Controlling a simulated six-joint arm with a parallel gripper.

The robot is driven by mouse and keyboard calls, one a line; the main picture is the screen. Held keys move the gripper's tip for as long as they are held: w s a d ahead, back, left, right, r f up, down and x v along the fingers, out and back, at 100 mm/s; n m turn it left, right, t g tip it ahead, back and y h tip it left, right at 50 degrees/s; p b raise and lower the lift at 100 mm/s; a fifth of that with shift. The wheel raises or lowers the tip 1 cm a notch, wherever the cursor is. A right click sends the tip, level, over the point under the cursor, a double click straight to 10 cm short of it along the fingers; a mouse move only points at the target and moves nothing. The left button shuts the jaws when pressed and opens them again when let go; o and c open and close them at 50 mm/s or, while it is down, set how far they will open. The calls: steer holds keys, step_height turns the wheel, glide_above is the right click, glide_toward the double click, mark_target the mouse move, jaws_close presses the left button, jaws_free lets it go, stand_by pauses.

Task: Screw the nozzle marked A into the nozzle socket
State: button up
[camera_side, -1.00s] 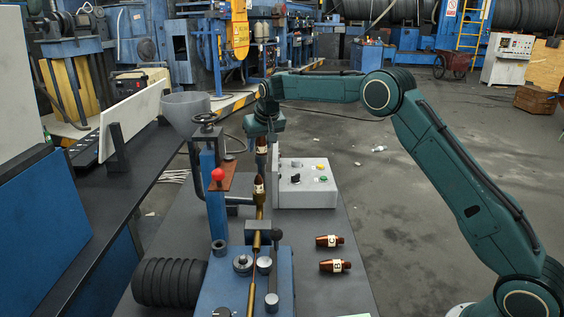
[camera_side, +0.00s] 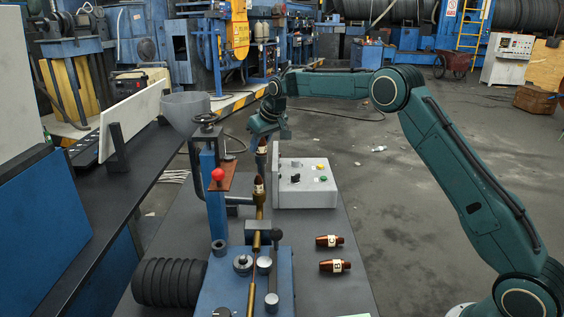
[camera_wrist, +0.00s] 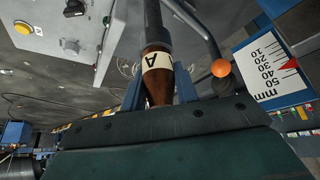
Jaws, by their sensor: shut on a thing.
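Nozzle A (camera_wrist: 157,75) is copper-brown with a white band bearing the letter A. In the wrist view it sits between the blue fingers of my gripper (camera_wrist: 158,92), which is shut on it. A dark cylindrical part runs from it to the top of the picture. In the side view my gripper (camera_side: 262,140) is tilted, above a small brown banded part (camera_side: 261,147). I cannot tell whether the socket is there, or whether threads are touching.
Two labelled copper nozzles (camera_side: 329,240) (camera_side: 335,265) lie at right on the dark table (camera_side: 345,292). A grey control box (camera_side: 305,183) stands right of the pipe. The blue post (camera_side: 212,190) with a red ball (camera_side: 217,174) stands left. A millimetre scale (camera_wrist: 272,65) shows in the wrist view.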

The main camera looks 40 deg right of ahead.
steer(key=m+h, duration=0.2)
steer(key=m, duration=0.2)
steer(key=shift+d+m+g+h, duration=0.1)
steer(key=shift+m+g+h, duration=0.35)
steer(key=shift+m, duration=0.75)
steer(key=shift+m+g+h, duration=0.45)
steer(key=shift+m, duration=0.75)
steer(key=o, duration=0.8)
steer(key=shift+o, duration=0.2)
steer(key=shift+d+n, duration=0.1)
steer(key=shift+n, duration=0.2)
steer(key=n+t+y, duration=0.1)
steer(key=n, duration=0.2)
steer(key=shift+n+y, duration=0.3)
steer(key=n+y, duration=0.1)
steer(key=n, duration=0.1)
steer(key=n+y, duration=0.1)
steer(key=n, duration=0.1)
steer(key=shift+a+n+t, duration=0.2)
steer(key=shift+n+t, duration=0.2)
